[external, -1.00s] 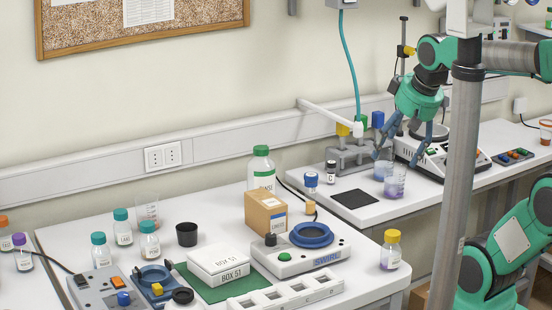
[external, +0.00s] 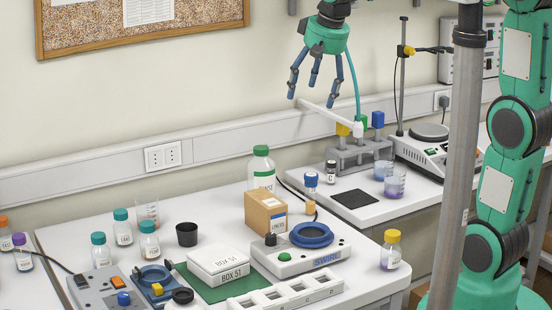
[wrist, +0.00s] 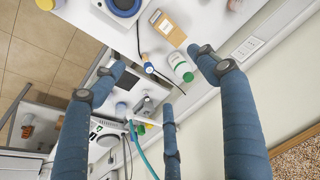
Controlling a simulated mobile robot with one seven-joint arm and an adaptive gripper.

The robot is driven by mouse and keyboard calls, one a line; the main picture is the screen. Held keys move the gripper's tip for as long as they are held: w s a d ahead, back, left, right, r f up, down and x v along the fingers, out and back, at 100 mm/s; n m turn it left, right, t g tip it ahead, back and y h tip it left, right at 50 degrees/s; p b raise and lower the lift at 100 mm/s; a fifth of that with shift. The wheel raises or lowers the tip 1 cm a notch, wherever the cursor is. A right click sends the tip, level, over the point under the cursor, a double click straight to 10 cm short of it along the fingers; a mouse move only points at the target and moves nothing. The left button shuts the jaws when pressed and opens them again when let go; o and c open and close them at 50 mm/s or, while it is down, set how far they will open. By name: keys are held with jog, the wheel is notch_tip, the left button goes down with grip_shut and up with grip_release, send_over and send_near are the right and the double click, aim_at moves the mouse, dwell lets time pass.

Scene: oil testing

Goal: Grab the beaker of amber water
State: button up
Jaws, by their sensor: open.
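No beaker of clearly amber water can be made out now. The right bench end, where a clear beaker with an orange band stood earlier, is hidden behind my arm in the external view. A beaker with purple liquid (external: 395,182) and a pale beaker (external: 383,170) stand together in front of the hotplate (external: 424,148). A clear beaker with a faint reddish tint (external: 147,211) stands on the left bench. My three-fingered gripper (external: 315,95) is open and empty, pointing down in the air near the wall. Its spread fingers fill much of the wrist view (wrist: 163,78).
A grey rack with coloured blocks (external: 360,155) stands below and right of my gripper. A green-capped bottle (external: 261,169) and a cardboard box (external: 266,215) stand on the near bench. A grey vertical post (external: 463,180) crosses the view in front of the right bench.

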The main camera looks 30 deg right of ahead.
jog(key=w+a+f+g+p, duration=0.1)
jog(key=w+a+p, duration=0.1)
jog(key=w+a, duration=0.35)
jog(key=w+a+p, duration=0.1)
jog(key=w+a, duration=0.2)
jog(key=w, duration=0.5)
jog(key=m+g+p, duration=0.2)
jog(key=g+p, duration=0.1)
jog(key=p, duration=0.5)
send_over(145, 201)
jog(key=s+a, duration=0.1)
jog(key=s, duration=0.2)
notch_tip(145, 201, down, 25)
jog(key=shift+h, duration=0.3)
jog(key=shift+s, duration=0.1)
jog(key=shift+f, duration=4.2)
